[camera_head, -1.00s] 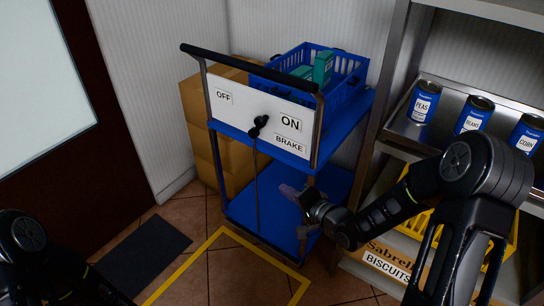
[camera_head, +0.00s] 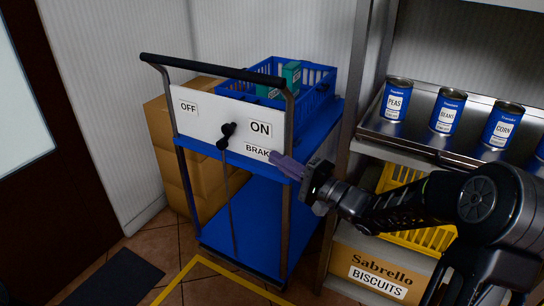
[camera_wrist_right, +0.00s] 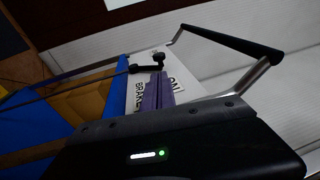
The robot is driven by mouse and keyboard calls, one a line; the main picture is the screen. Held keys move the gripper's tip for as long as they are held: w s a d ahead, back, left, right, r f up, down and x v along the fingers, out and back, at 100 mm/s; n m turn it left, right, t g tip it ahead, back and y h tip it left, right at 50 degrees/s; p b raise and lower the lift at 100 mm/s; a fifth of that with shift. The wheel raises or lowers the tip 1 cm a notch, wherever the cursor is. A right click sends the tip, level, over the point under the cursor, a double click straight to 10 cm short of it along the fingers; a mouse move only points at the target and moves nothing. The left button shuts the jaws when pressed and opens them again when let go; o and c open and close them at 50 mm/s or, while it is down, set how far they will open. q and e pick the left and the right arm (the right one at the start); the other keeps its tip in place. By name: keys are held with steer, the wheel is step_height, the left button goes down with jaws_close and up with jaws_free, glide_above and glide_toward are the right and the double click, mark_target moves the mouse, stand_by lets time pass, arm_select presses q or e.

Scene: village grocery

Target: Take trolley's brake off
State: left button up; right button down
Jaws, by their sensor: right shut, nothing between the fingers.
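The trolley (camera_head: 262,228) is blue with a white panel (camera_head: 200,116) below a black push handle (camera_head: 212,68). The panel reads OFF on the left, ON on the right and BRAKE below ON. The black brake lever (camera_head: 228,131) sits between the labels, its upper knob leaning toward ON, with a thin rod running down below. My right gripper (camera_head: 284,166) is shut and empty, its purple fingers in front of the panel's lower right corner by BRAKE, apart from the lever. In the right wrist view the fingers (camera_wrist_right: 158,92) point toward the lever (camera_wrist_right: 158,58). My left gripper is out of view.
A blue basket (camera_head: 318,98) with green boxes stands on the trolley's top. Cardboard boxes (camera_head: 160,130) stand behind it. A metal shelf with cans (camera_head: 447,112) and a biscuits box (camera_head: 380,272) is close on the right. Floor is open at front left.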

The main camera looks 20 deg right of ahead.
steer(key=b, duration=0.3)
glide_toward(223, 129)
steer(key=x, duration=0.4)
steer(key=shift+w+d, duration=0.25)
steer(key=shift+w, duration=0.2)
steer(key=shift+p, duration=0.4)
steer(key=shift+r+p, duration=0.25)
steer(key=shift+p, duration=0.3)
steer(key=w+a+r+g+h+p, duration=0.1)
steer(key=w+r+g+p, duration=0.1)
steer(key=p, duration=1.1)
steer(key=w+a+r+g+h+p, duration=0.2)
steer(key=g+p, duration=0.1)
steer(key=p, duration=0.9)
steer(key=shift+a+n+p, duration=0.3)
steer(key=shift+n+p, duration=0.1)
steer(key=shift+w+a+f+p, duration=0.15)
steer(key=shift+w+a+p, duration=0.15)
steer(key=shift+w+p, duration=0.3)
steer(key=shift+s+d, duration=0.1)
steer(key=shift+s, duration=0.1)
